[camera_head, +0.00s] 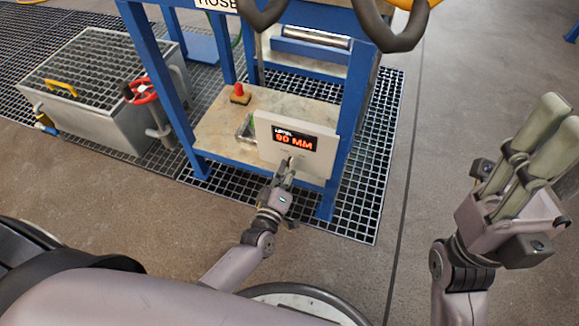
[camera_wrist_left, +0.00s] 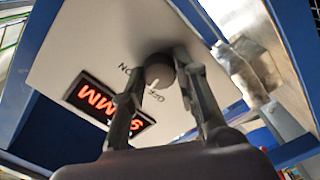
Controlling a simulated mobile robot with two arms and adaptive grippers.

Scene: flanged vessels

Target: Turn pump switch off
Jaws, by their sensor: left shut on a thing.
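The pump switch is a dark round knob (camera_wrist_left: 158,68) on a pale panel (camera_head: 264,150) with a lit red display reading "90 MM" (camera_head: 294,139). In the left wrist view the panel looks turned, with "ON" and "OFF" lettering beside the knob. A white mark on the knob's edge lies near the "OFF" lettering. My left gripper (camera_head: 290,165) is at the panel below the display, its two fingers on either side of the knob and shut on it. My right gripper (camera_head: 541,145) is raised at the right, away from the panel, fingers pointing up; its opening is unclear.
The panel is on a blue frame (camera_head: 350,140) with a shelf (camera_head: 215,130) bearing a red-topped button (camera_head: 240,93). A grey grated tank (camera_head: 100,90) and a red handwheel (camera_head: 140,90) stand at the left. Dark hoses (camera_head: 385,30) hang above. The floor between the frame and my right arm is clear.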

